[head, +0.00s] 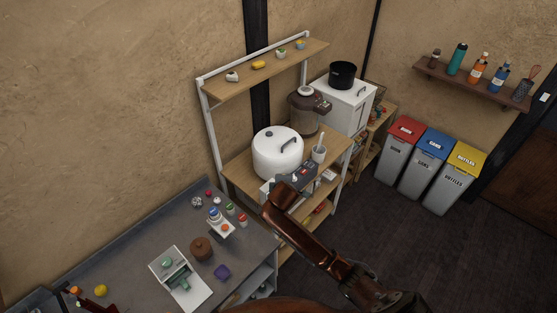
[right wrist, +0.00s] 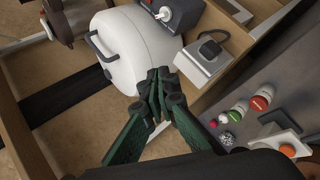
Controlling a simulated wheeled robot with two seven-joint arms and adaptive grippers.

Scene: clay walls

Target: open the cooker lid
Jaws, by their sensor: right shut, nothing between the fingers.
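The white, rounded cooker (head: 272,160) stands on the wooden shelf unit. Its white lid (head: 275,139) looks closed, with a dark handle (head: 289,145) on top. In the right wrist view the cooker (right wrist: 138,42) fills the upper middle, and the dark handle (right wrist: 97,46) shows at its left. My right gripper (right wrist: 160,82) is shut and empty, in front of the cooker's lower edge and apart from the handle. In the head view my right arm hides its fingers. My left gripper is not in view.
A grey box (right wrist: 203,60) with a dark top part stands right of the cooker in the wrist view. An upper shelf (head: 266,71) overhangs behind. The counter (head: 130,235) holds small items.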

